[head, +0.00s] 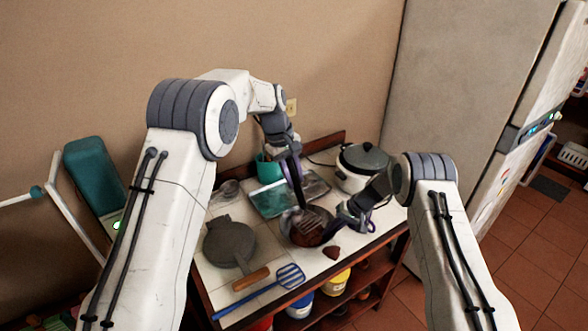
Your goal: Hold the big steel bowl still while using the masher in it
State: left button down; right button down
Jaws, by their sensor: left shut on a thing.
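The big steel bowl (288,231) stands on the worktop, with dark reddish-brown contents inside. My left gripper (290,160) is above the bowl and shut on the masher (300,196), whose shaft runs down to its head inside the bowl. My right gripper (340,224) is low at the bowl's right side, by the rim. Its fingers are small and dark here, so I cannot tell whether they are open or closed on the rim.
A waffle-iron-like pan (229,243) and a blue slotted spatula (290,275) lie left and in front. A rice cooker (360,165) stands back right, a teal tray (270,198) behind the bowl. A small brown piece (332,253) lies near the front edge. The refrigerator (470,90) stands right.

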aim_at(294, 190)
pick_arm(q)
jog(key=shift+f, duration=2.15)
jog(key=shift+f, duration=0.2)
jog(key=shift+f, duration=0.45)
jog(key=shift+r, duration=1.65)
jog(key=shift+f, duration=0.25)
jog(key=shift+f, duration=1.4)
jog(key=shift+r, duration=0.15)
